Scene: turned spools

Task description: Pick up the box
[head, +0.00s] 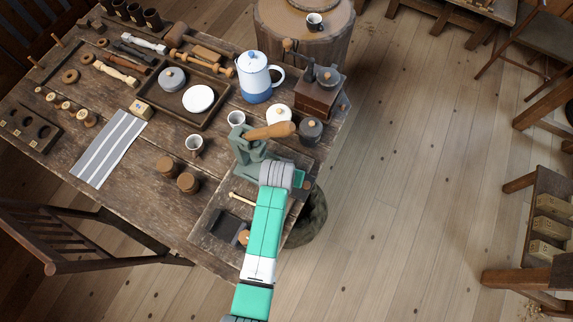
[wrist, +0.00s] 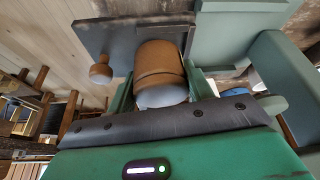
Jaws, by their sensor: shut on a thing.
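The box appears to be a turned brown wooden cylinder (wrist: 161,68) with a seam around it and a pale end facing the wrist camera. My gripper (wrist: 160,88) is shut on it, with a green finger against each side. A dark flat panel (wrist: 105,38) shows behind the box; I cannot tell whether they touch. In the head view my arm hides the fingers and most or all of the held box. Two similar brown cylinders (head: 165,168) (head: 188,182) stand on the table to the left of my arm.
A grey-green vise-like stand (head: 243,150) with a wooden handle stands close to my wrist. A dark square tray (head: 229,227) lies left of my forearm. Cups, a blue-white pot (head: 257,76) and a grinder (head: 318,97) crowd the table's far side.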

